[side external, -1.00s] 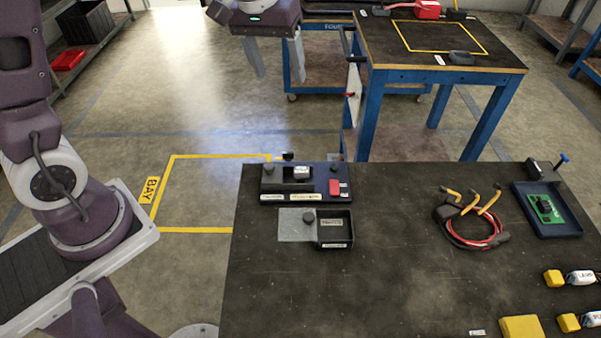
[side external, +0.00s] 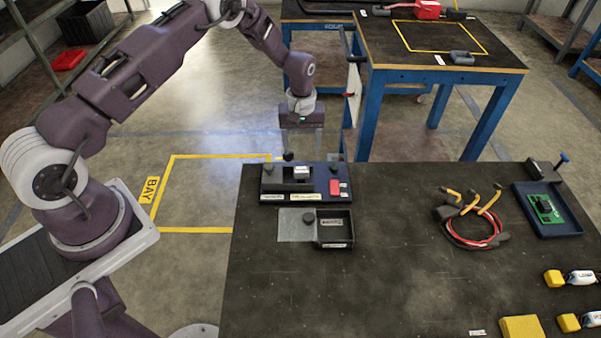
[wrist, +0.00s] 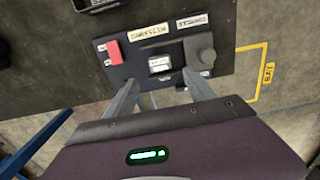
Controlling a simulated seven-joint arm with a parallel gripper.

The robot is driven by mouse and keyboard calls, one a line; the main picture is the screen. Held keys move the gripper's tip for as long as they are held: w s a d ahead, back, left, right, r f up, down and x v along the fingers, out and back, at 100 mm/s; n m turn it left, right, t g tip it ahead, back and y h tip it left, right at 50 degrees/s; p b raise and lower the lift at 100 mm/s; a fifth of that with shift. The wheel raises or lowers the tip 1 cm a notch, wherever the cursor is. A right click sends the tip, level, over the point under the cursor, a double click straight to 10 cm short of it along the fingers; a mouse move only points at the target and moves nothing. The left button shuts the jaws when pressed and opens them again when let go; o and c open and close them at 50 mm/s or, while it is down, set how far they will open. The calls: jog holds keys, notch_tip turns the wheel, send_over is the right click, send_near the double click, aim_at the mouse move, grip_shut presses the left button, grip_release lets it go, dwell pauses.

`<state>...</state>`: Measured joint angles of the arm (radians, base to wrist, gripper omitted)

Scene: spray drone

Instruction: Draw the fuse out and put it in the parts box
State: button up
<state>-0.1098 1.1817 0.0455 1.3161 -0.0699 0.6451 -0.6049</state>
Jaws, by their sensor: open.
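The fuse (side external: 301,172) is a small white block seated in the dark holder of a black panel (side external: 268,195) at the table's far left edge. In the wrist view the fuse (wrist: 159,65) shows between and beyond my fingertips. My gripper (side external: 302,150) is open and empty, pointing down above and behind the panel, apart from the fuse. It also shows in the wrist view (wrist: 163,84). The likely parts box (side external: 337,243) is a small black open-topped box with a label inside, in front of the panel. Only a corner shows at the wrist view's top.
A red switch-like block (side external: 335,186) and dark knobs stand on the panel around the fuse. Cables (side external: 470,225) and a blue tray (side external: 548,229) lie at right. The table's middle is clear.

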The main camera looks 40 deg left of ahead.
aim_at(301, 170)
notch_tip(301, 170, down, 9)
jog(key=shift+r, duration=0.1)
dwell(0.7)
dwell(0.8)
grip_shut()
jog(key=shift+r, duration=2.95)
jog(key=shift+d, duration=0.15)
